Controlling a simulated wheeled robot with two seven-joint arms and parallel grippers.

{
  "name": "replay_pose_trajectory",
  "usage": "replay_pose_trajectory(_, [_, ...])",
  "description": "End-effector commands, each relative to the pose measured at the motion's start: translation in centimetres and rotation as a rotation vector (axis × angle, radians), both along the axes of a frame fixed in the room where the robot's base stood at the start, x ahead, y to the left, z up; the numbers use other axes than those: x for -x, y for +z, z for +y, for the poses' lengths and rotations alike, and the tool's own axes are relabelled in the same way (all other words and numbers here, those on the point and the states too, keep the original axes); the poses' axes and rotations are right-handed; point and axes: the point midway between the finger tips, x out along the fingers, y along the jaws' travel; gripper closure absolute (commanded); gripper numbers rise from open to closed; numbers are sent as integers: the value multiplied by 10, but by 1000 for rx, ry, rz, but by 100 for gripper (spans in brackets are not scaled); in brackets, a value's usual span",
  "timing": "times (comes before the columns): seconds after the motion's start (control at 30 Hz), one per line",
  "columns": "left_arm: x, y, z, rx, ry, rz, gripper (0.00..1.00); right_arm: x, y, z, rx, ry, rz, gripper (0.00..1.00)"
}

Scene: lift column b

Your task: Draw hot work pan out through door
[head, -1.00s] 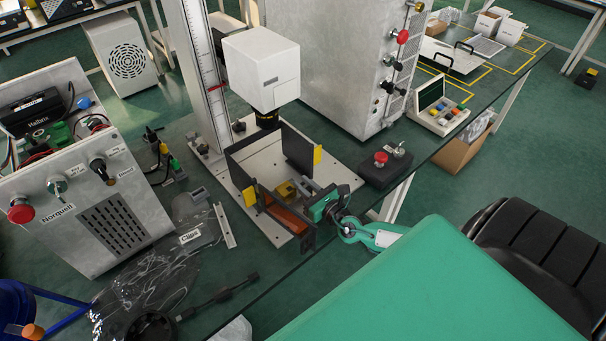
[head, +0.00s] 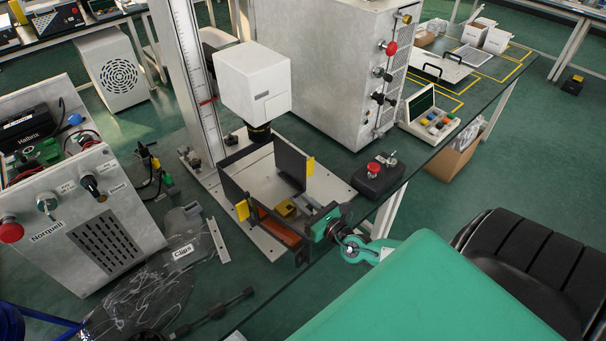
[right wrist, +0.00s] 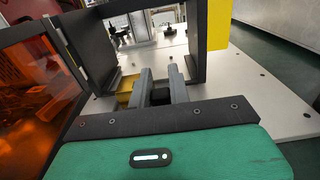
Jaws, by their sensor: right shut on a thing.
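The hot work pan appears to be the brass-yellow piece (head: 286,209) low inside the dark-walled enclosure (head: 236,182); it also shows left of my fingers in the right wrist view (right wrist: 125,93). My right gripper (head: 307,202) reaches through the enclosure's near opening. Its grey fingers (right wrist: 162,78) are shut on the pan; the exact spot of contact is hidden. The orange-paned door (head: 280,231) stands open on the near left side; it fills the left of the right wrist view (right wrist: 30,80). My left gripper is not in view.
A white head (head: 253,85) overhangs the enclosure on a pale baseplate (head: 335,190). A black box with a red button (head: 371,178) stands close right. A clear bag labelled Clips (head: 165,270) and a grey control box (head: 75,225) lie left.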

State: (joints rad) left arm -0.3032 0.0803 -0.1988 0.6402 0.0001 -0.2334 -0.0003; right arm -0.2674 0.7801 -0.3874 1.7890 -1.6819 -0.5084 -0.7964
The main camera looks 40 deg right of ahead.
Motion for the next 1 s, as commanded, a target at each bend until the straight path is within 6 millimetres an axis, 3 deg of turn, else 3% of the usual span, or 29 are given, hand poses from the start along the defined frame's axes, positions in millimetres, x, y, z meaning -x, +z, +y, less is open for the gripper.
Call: replay_pose_trajectory(1.0, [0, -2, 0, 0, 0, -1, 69, 28, 2, -2, 0, 1, -3, 100])
